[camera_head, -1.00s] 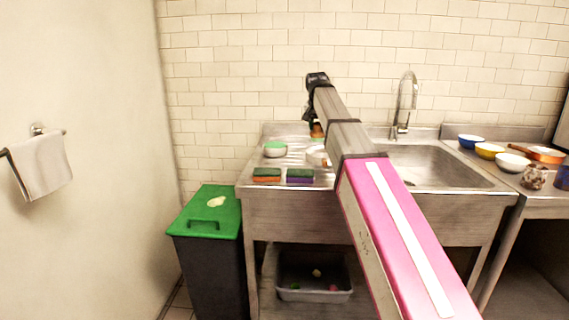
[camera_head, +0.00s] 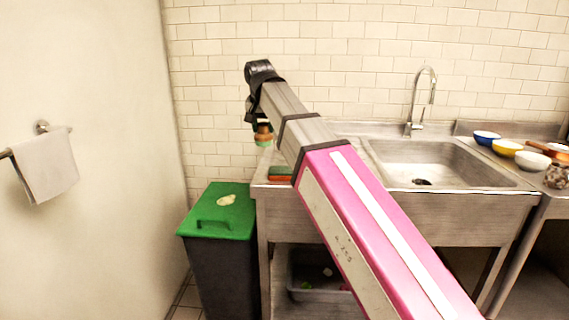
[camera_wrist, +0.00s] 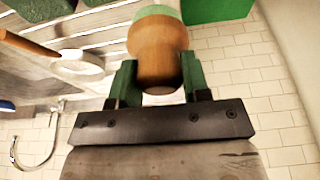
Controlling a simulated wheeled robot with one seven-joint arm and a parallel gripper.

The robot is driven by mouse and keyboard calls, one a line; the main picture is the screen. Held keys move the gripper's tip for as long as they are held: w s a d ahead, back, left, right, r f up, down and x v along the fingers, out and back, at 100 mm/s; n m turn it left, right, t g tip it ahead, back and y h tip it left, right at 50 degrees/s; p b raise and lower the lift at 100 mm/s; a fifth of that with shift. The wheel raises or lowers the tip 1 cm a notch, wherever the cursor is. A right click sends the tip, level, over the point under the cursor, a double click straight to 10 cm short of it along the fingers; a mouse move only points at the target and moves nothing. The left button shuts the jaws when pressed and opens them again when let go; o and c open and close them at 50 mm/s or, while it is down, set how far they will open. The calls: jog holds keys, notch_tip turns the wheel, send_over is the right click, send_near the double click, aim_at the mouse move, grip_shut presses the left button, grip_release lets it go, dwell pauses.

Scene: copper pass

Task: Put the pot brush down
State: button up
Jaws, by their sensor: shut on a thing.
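The pot brush (camera_head: 264,135) has a rounded wooden grip with a pale green part at its end. In the head view it hangs under my gripper (camera_head: 258,120), near the left end of the metal drainboard and the wall. In the wrist view the brush (camera_wrist: 158,45) sits between the green fingers of my gripper (camera_wrist: 155,82), which are shut on its wooden grip. Its far end runs out of the top of that view. My arm hides much of the drainboard in the head view.
A sponge (camera_head: 280,173) lies at the drainboard's front left. A green-lidded bin (camera_head: 218,212) stands left of the sink unit. A white bowl (camera_wrist: 80,66) and slatted drainboard (camera_wrist: 112,40) show in the wrist view. The sink basin (camera_head: 425,165) is right, with bowls (camera_head: 507,147) beyond.

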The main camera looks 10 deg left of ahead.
jog(key=shift+w+d+f, duration=0.95)
jog(key=shift+w+f, duration=0.7)
jog(key=shift+f, duration=0.15)
jog(key=shift+w+d+f, duration=0.95)
jog(key=shift+w+f, duration=0.65)
jog(key=shift+f, duration=0.25)
jog(key=shift+w+d+f, duration=0.95)
jog(key=shift+w+f, duration=0.7)
jog(key=shift+f, duration=0.15)
jog(key=shift+f, duration=0.1)
jog(key=o, duration=0.9)
jog(key=v, duration=1.2)
